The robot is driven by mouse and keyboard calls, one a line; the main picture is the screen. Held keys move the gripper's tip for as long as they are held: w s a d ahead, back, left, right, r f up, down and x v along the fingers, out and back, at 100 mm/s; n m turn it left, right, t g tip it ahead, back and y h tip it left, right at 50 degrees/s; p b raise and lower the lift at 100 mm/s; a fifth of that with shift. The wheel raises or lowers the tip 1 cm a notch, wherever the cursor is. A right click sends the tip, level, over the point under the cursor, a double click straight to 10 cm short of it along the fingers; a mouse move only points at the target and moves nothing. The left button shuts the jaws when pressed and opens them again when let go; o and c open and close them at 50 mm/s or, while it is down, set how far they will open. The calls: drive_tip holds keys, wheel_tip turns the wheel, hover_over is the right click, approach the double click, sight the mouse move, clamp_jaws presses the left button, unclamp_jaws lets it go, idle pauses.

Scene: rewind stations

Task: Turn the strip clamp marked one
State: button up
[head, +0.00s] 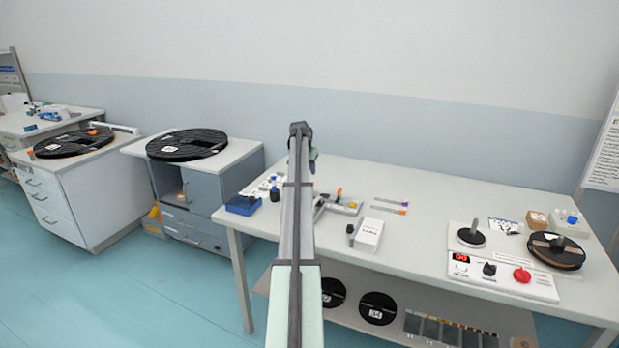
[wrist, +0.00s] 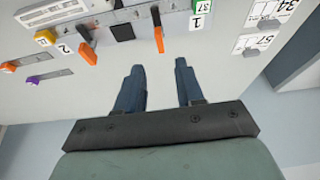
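The splice fixture (head: 345,205) sits on the bench behind and right of my arm in the head view. In the wrist view, an orange clamp lever (wrist: 159,39) stands beside the label marked one (wrist: 200,20). A second orange lever (wrist: 88,55) stands near the label marked two (wrist: 62,48). A dark block (wrist: 122,32) sits between the levers. My gripper (wrist: 159,72) is open, with two blue fingers apart and nothing between them. The lever marked one lies beyond the fingertips, roughly between them in the picture, and is not touched. In the head view my arm mostly hides the gripper.
Orange and purple tools (head: 390,206) lie right of the fixture, and a white box (head: 369,234) stands in front. A rewind station (head: 500,275) with a reel (head: 556,250) is at the right. A blue bin (head: 243,205) stands left.

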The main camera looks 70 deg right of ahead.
drive_tip(key=shift+v, duration=2.5)
